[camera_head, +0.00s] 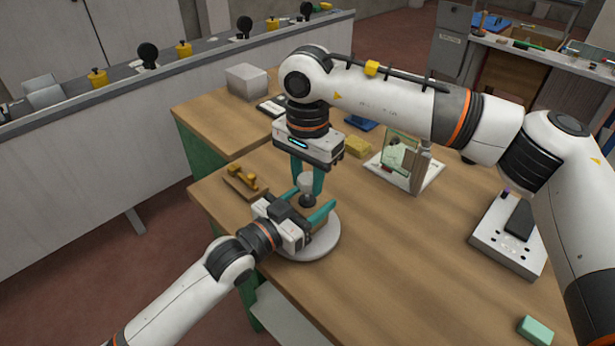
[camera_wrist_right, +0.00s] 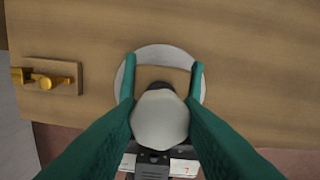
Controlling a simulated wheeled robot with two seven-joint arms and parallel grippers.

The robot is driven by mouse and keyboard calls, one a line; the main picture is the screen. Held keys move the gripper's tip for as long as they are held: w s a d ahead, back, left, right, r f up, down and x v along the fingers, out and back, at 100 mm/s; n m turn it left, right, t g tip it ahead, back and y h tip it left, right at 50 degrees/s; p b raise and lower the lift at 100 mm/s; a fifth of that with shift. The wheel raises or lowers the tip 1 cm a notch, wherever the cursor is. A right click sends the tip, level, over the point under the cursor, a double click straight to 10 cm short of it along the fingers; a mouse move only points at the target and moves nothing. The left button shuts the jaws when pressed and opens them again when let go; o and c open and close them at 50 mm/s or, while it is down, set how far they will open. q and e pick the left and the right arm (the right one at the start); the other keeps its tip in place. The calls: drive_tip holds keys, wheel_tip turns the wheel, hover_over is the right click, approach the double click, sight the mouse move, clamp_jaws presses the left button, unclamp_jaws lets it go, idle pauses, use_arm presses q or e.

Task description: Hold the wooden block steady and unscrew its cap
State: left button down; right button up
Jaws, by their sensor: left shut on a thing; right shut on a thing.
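The pale, faceted cap (camera_head: 307,182) stands upright above a dark neck. It also shows in the right wrist view (camera_wrist_right: 160,121) between the teal fingers. My right gripper (camera_head: 307,178) points straight down and is shut on the cap. The wooden block (camera_wrist_right: 174,76) shows only partly, beneath and beyond the cap. My left gripper (camera_head: 313,212) reaches in low from the left and is shut on the block, its fingers on either side. Most of the block is hidden by the grippers. Below them is a round pale disc (camera_head: 334,234) on the table.
A wooden plate with a brass fitting (camera_head: 242,180) lies to the left. A yellow sponge (camera_head: 358,147) and a white stand with a glass pane (camera_head: 400,152) are behind to the right. A grey device (camera_head: 507,247) and green block (camera_head: 535,330) lie further right. The front middle table (camera_head: 400,270) is clear.

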sight(307, 178)
drive_tip(key=shift+r, duration=2.05)
use_arm(q)
drive_tip(key=shift+c, duration=2.1)
unclamp_jaws()
drive_tip(key=shift+s+a, duration=0.1)
use_arm(e)
drive_tip(key=shift+f, duration=0.1)
